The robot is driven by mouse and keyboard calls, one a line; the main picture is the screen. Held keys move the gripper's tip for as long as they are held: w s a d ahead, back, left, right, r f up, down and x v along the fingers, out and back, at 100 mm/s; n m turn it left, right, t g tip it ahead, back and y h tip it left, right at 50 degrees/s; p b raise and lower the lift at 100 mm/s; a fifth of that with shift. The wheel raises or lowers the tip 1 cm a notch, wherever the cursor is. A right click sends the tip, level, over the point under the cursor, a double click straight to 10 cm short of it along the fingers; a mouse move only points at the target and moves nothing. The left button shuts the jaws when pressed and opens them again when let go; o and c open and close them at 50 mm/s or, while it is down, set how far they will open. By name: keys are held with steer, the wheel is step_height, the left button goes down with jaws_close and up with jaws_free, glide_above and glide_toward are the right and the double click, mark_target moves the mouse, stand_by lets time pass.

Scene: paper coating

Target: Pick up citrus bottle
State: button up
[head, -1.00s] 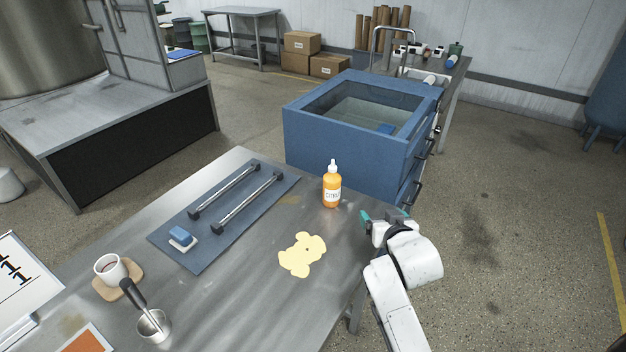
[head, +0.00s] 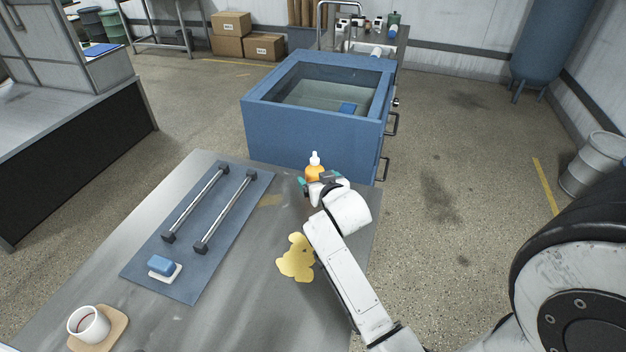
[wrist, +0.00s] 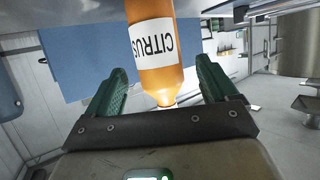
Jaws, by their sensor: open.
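The citrus bottle (head: 314,171) is orange with a white cap and stands upright near the far right end of the metal table. My gripper (head: 317,185) is right at it and hides its lower part in the head view. In the wrist view the bottle (wrist: 156,60), with a white CITRUS label, appears upside down between the two green fingers of my gripper (wrist: 160,88). The fingers are open, with a gap visible on each side of the bottle.
A blue mat (head: 190,270) with two metal bars and a blue sponge (head: 162,265) is to the left. A blue tank (head: 310,130) stands just beyond the table. A cup (head: 88,324) is at lower left.

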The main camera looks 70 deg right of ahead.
mark_target(313, 174)
steer(key=shift+p+x, duration=0.5)
steer(key=shift+x, duration=2.2)
steer(key=shift+f, duration=0.1)
steer(key=c, duration=1.3)
steer(key=shift+c, duration=0.2)
